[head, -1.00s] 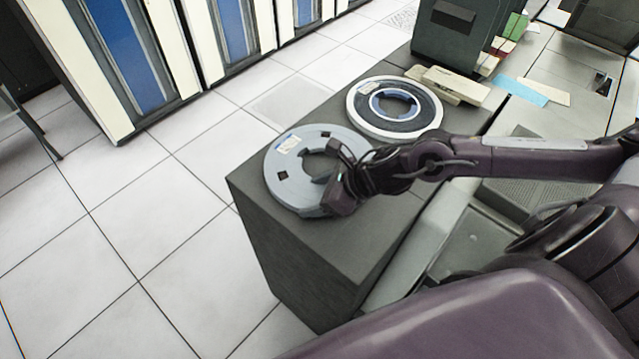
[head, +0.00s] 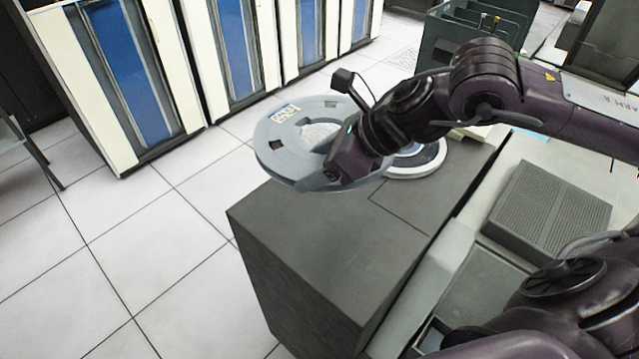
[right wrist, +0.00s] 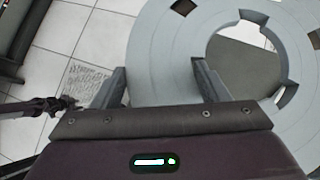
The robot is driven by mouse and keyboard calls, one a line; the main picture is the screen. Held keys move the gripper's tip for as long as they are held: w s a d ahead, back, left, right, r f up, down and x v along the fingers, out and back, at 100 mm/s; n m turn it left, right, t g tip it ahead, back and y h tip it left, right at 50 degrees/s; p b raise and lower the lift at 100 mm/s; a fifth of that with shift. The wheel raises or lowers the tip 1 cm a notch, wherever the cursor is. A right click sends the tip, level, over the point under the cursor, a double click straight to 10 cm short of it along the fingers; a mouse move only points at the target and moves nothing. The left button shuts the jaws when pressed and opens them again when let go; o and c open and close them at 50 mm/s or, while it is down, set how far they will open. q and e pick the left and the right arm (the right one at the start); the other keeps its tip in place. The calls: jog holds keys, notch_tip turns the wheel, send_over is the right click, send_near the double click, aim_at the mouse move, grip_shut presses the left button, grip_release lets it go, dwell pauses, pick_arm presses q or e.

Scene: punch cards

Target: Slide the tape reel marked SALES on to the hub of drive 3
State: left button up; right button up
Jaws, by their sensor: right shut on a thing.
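A grey tape reel (head: 270,150) with a pale label is held up, slightly tilted, over the far-left end of the dark cabinet top; the label is too small to read for certain. My right gripper (head: 337,165) is shut on its near right rim. In the right wrist view the reel (right wrist: 165,40) shows between the two fingers of the gripper (right wrist: 160,78), its open centre to the right. Several tall cream cabinets with blue panels, apparently the tape drives (head: 125,75), stand at the back. No drive numbers or hubs can be made out. My left gripper is not in view.
A second reel (head: 420,168), dark with a white rim, lies on the dark cabinet (head: 330,240), partly hidden by my right arm. A dark green open-topped box (head: 460,35) stands behind. Tiled floor (head: 140,230) is clear between the dark cabinet and the drives.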

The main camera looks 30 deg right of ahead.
jog(key=shift+r, duration=0.65)
jog(key=o, duration=1.5)
